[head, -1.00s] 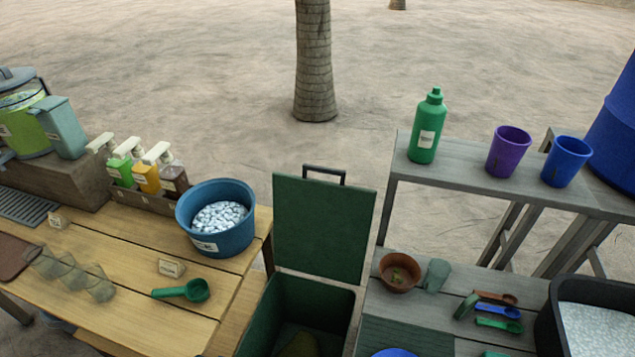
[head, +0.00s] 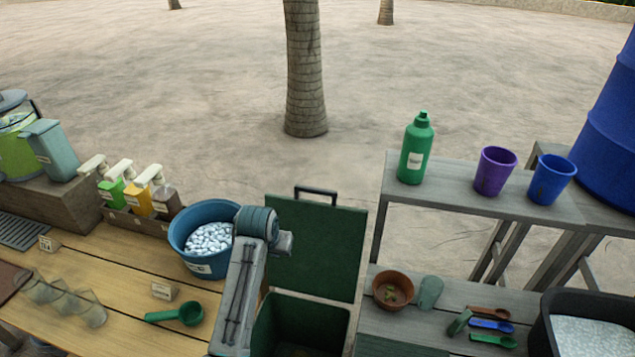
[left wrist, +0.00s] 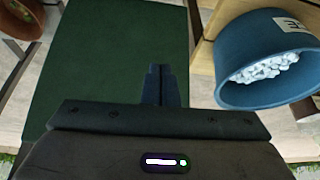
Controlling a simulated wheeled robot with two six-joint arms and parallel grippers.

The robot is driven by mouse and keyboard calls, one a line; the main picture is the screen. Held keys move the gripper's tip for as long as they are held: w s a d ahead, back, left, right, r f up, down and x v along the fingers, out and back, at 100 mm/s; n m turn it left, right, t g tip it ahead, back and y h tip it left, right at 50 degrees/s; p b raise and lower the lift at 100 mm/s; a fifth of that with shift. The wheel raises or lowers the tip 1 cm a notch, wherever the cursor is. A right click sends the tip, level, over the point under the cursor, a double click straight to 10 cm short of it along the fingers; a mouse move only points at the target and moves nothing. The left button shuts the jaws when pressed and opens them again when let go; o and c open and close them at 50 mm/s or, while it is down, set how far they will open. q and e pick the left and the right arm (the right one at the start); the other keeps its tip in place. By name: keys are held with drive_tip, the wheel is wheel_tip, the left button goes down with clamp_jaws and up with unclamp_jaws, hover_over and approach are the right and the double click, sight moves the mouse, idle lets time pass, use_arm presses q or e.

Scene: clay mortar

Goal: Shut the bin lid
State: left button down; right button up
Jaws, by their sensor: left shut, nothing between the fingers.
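The dark green bin (head: 262,330) stands between the two tables. Its green lid (head: 325,250) stands open and upright at the back, with a dark handle (head: 316,189) on its top edge. The lid also fills the left half of the left wrist view (left wrist: 105,50). My left gripper (head: 286,243) is in front of the lid's left part, and my arm hides part of the bin. In the left wrist view its narrow fingers (left wrist: 160,78) are together and empty, over the lid's side edge; contact cannot be told. My right gripper is out of view.
A blue bucket of ice (head: 190,255) stands close left of my arm and shows in the left wrist view (left wrist: 250,85). A brown bowl (head: 380,290) and scoops (head: 490,325) lie on the right table. A green bottle (head: 414,150) and cups stand on the shelf.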

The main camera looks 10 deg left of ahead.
use_arm(q)
drive_tip(key=shift+m+t, duration=0.3)
drive_tip(key=shift+m, duration=0.1)
drive_tip(key=w+d+r, duration=0.2)
drive_tip(key=w+r, duration=0.3)
drive_tip(key=r, duration=0.1)
drive_tip(key=w+d+r, duration=0.3)
drive_tip(key=w+r, duration=0.3)
drive_tip(key=w+d+r, duration=0.3)
drive_tip(key=w+r, duration=0.2)
drive_tip(key=r, duration=0.1)
drive_tip(key=shift+w, duration=0.25)
wheel_tip(320, 180, down, 8)
drive_tip(key=p, duration=0.7)
drive_tip(key=shift+w, duration=0.25)
